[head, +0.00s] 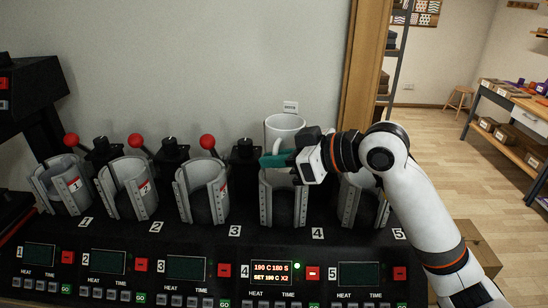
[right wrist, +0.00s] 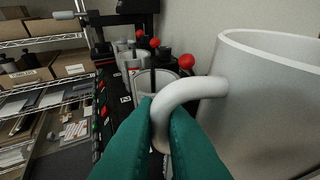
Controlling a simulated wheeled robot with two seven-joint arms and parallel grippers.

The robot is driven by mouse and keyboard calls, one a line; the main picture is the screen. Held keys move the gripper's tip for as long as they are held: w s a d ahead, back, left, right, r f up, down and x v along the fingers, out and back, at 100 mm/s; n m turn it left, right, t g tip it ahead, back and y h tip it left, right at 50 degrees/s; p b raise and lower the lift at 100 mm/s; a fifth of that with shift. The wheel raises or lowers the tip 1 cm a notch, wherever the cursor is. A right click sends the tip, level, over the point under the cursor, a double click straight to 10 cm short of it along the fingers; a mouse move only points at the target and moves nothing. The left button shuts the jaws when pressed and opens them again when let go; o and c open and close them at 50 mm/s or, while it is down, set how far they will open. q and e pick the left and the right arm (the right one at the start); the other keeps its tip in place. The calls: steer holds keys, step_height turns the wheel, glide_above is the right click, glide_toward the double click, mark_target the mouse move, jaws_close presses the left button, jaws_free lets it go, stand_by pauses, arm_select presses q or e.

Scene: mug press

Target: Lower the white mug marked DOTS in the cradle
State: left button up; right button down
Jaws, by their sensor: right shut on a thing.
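The white mug (head: 285,127) stands upright over cradle 4 (head: 283,205), its rim well above the cradle's top. A small tag (head: 290,106) shows behind the mug; its print is too small to read. My right gripper (head: 274,160) has teal fingers and is shut on the mug's handle. In the right wrist view the fingers (right wrist: 162,118) pinch the white handle (right wrist: 205,87), and the mug's wall (right wrist: 265,95) fills the right side. The fingers hide the mug's lower part in the head view, so I cannot tell how deep it sits. My left gripper is not in view.
Cradles 1 (head: 58,190), 2 (head: 127,190) and 3 (head: 202,192) stand to the left; cradle 5 (head: 362,202) is partly behind my right arm. Red-knobbed levers (head: 207,142) rise behind the left cradles. Display 4 (head: 270,274) is lit. A wooden post (head: 366,60) stands behind.

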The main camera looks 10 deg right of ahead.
steer(key=f+b, duration=0.6)
steer(key=f, duration=0.4)
steer(key=shift+s, duration=0.2)
stand_by(0.3)
